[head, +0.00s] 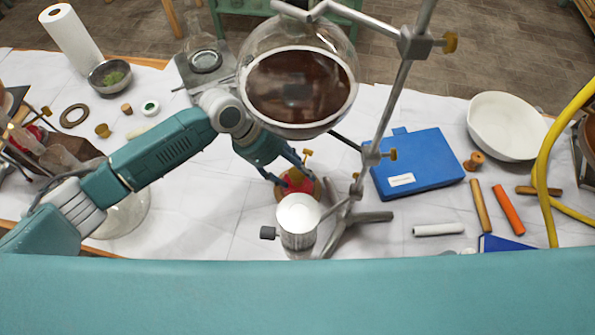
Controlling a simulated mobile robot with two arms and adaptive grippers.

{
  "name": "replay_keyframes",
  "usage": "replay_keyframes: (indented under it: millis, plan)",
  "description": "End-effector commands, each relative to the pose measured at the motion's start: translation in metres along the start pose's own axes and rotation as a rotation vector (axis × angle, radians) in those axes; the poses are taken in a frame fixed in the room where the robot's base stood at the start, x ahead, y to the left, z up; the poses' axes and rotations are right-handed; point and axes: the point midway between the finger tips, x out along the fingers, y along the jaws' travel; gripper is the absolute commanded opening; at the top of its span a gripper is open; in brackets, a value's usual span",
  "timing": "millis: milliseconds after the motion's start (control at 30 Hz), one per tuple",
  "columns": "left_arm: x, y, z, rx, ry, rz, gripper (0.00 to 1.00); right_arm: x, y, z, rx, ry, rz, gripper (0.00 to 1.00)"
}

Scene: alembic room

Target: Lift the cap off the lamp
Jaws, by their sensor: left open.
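The lamp (299,184) looks like a small round vessel with red in it, standing on the white-covered table under a large flask. A small brass-coloured piece shows at its top, but I cannot tell whether it is the cap. My left gripper (289,176) reaches down from the left beside the lamp. Its fingers are apart with nothing held between them, and they partly cover the lamp. Whether a finger touches it I cannot tell. My right gripper is not in view.
A round flask (298,88) with dark liquid hangs from a metal stand (374,135) right above the lamp. A blue case (428,165) lies to the right, a white bowl (507,128) beyond.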

Motion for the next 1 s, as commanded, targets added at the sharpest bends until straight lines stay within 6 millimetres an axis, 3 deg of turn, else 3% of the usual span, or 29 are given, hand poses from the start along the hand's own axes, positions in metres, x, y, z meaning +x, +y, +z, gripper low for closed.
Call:
replay_keyframes:
  millis: [67, 300, 733, 900, 1000]
  plan:
    - [0.000, 0.000, 0.000, 0.000, 0.000, 0.000, 0.59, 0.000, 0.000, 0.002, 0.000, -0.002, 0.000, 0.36]
    - [0.000, 0.000, 0.000, 0.000, 0.000, 0.000, 0.13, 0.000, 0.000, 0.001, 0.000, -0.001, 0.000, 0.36]
    - [-0.002, 0.000, -0.001, 0.000, 0.001, -0.001, 0.11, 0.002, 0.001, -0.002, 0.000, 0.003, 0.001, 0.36]
    - [-0.012, -0.002, -0.007, 0.003, 0.002, -0.003, 0.11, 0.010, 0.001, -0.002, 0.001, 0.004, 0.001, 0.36]
    - [-0.019, -0.001, 0.009, -0.004, -0.003, -0.001, 0.11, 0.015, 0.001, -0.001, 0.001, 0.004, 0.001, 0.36]
